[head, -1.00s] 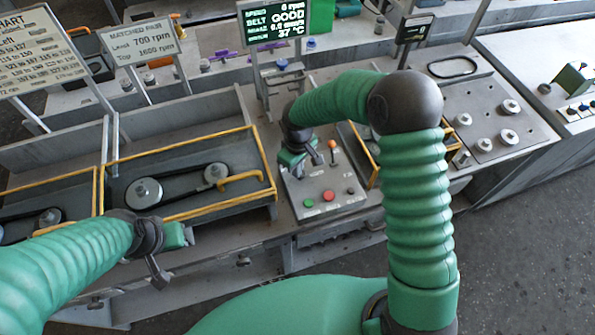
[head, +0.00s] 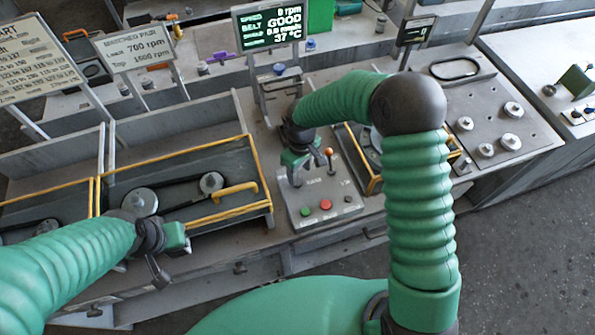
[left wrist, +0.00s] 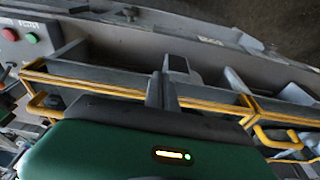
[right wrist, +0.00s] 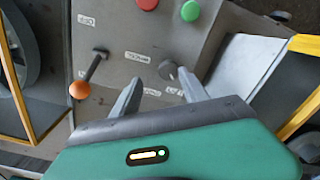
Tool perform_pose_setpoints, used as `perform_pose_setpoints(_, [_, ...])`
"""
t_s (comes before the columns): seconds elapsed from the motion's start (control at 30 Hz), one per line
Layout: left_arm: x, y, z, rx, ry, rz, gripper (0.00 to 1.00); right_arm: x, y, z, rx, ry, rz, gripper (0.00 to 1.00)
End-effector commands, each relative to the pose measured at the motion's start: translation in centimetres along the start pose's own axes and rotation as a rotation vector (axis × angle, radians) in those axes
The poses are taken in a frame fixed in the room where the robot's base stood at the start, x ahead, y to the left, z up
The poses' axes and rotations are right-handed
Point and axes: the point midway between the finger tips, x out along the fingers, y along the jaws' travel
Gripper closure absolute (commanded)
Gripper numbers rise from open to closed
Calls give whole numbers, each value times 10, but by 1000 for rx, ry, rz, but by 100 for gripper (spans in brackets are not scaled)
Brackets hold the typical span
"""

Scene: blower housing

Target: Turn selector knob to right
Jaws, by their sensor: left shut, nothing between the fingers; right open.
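The selector knob (right wrist: 167,70) is a small dark grey knob on the grey control panel, beside a small white label in the right wrist view. My right gripper (right wrist: 157,80) is open, with one finger on each side of the knob in that view. I cannot tell whether either finger touches it. In the head view the right gripper (head: 308,172) is over the rear left of the panel (head: 333,212) and hides the knob. My left gripper (head: 158,277) is shut and empty in front of the left bench; its fingers also show in the left wrist view (left wrist: 167,72).
A lever with an orange ball (right wrist: 80,90) stands beside the knob. Red (right wrist: 147,4) and green (right wrist: 190,10) buttons are on the panel. Yellow-edged bays (head: 215,217) lie left and right of the panel. A screen (head: 271,25) stands behind.

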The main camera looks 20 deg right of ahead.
Motion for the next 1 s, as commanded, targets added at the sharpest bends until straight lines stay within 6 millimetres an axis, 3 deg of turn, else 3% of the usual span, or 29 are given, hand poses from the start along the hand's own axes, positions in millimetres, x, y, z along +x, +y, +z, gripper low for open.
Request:
perform_pose_setpoints(0.2, [-21, 0, -5, 0, 0, 0, 100, -28, -6, -3, -4, 5, 7, 48])
perform_pose_setpoints(1.0, [-76, 0, -18, 0, 0, 0, 100, -96, -4, -5, -3, 7, 5, 48])
